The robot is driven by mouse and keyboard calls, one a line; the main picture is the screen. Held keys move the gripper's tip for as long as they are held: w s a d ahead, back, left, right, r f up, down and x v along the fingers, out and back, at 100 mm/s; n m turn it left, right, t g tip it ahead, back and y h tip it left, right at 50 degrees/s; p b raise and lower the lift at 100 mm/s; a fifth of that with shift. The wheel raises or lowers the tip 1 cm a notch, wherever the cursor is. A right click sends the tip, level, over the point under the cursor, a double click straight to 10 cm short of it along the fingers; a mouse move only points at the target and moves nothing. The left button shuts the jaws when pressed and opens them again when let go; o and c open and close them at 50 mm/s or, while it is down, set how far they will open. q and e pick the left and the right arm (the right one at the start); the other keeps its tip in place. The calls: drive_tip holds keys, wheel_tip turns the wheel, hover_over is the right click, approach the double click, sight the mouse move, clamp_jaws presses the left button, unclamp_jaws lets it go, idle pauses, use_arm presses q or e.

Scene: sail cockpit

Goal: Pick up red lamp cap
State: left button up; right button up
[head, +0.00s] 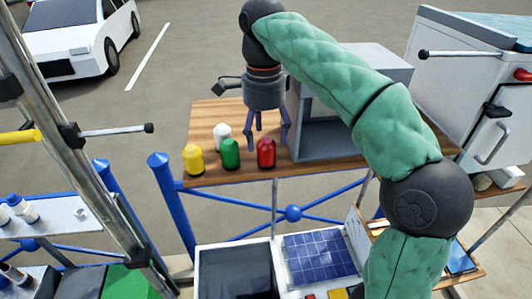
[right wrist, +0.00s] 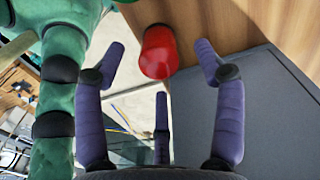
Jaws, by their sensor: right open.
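The red lamp cap (head: 266,153) stands on the wooden table near its front edge, at the right end of a small group of caps. My right gripper (head: 268,138) hangs above the table, pointing down, close to the red cap. In the right wrist view the red cap (right wrist: 159,52) lies ahead, between the spread fingers (right wrist: 160,70) of the right gripper, with nothing held. I cannot tell from the views whether any finger touches it. My left gripper is not in view.
Green (head: 230,153), yellow (head: 193,159) and white (head: 222,137) caps stand left of the red one. A grey open-fronted box (head: 330,142) stands close on its right. The wooden table (head: 225,178) ends just in front of the caps, above blue rails.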

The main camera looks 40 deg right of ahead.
sight(266, 151)
drive_tip(key=shift+s+f+p, duration=0.2)
drive_tip(key=shift+f+p, duration=0.2)
drive_tip(key=shift+f, duration=2.15)
drive_tip(key=c, duration=1.2)
